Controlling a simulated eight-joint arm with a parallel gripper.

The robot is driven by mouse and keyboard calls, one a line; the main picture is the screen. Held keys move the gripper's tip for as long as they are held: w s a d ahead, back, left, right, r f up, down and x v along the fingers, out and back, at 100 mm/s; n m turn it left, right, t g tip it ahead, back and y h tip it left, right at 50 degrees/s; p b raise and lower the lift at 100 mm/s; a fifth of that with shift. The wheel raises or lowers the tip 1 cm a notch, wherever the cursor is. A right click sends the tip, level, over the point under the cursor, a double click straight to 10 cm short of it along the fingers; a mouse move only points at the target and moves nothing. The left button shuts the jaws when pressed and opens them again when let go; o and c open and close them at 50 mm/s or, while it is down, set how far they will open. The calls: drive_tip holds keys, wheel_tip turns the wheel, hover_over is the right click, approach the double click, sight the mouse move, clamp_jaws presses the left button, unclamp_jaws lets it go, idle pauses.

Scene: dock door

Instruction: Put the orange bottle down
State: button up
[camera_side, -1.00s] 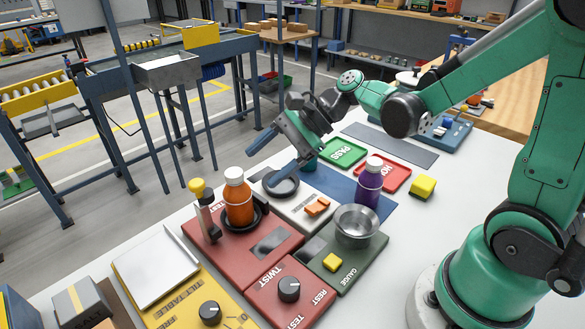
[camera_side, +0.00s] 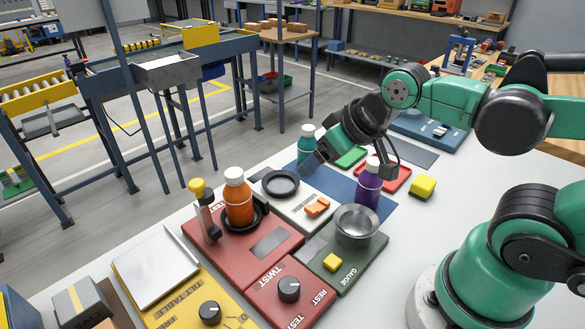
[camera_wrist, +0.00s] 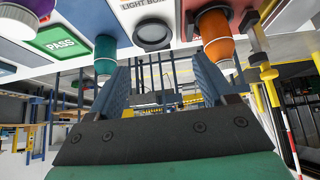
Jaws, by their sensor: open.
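The orange bottle (camera_side: 239,201), with a white cap, stands upright in a dark round seat on the red test unit (camera_side: 275,242). In the wrist view the orange bottle (camera_wrist: 216,38) hangs top-down at the upper right, beyond the right finger and apart from it. My gripper (camera_side: 316,161) is up and to the right of the bottle in the side view, near the teal bottle. In the wrist view my gripper (camera_wrist: 160,70) has its two fingers wide apart with nothing between them. In the side view its fingers are partly hidden.
A teal bottle (camera_side: 306,139) and a purple bottle (camera_side: 369,183) stand near my gripper. A light box (camera_side: 305,213) with an empty black ring (camera_side: 281,182) lies beside the red unit. A metal bowl (camera_side: 356,224) sits on the gauge. A yellow-topped post (camera_side: 200,200) stands close left of the orange bottle.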

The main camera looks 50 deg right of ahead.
sight(234, 173)
drive_tip(key=w+a+n+y, duration=0.1)
drive_tip(key=w+n+y, duration=0.1)
drive_tip(key=n+y, duration=0.1)
drive_tip(key=w+a+f+n+g+y, duration=0.1)
drive_tip(key=w+a+n+y, duration=0.1)
drive_tip(key=w+n+y, duration=0.1)
drive_tip(key=w+a+f+n+g+y, duration=0.1)
drive_tip(key=w+n+y, duration=0.1)
drive_tip(key=n+y, duration=0.2)
drive_tip(key=shift+w+a+f, duration=0.25)
drive_tip(key=shift+w, duration=0.05)
drive_tip(key=n+y, duration=0.1)
drive_tip(key=w+n+y, duration=0.1)
drive_tip(key=n+y, duration=0.1)
drive_tip(key=shift+a+f+n, duration=0.15)
drive_tip(key=shift+n, duration=0.15)
drive_tip(key=shift+x, duration=2.55)
clamp_jaws()
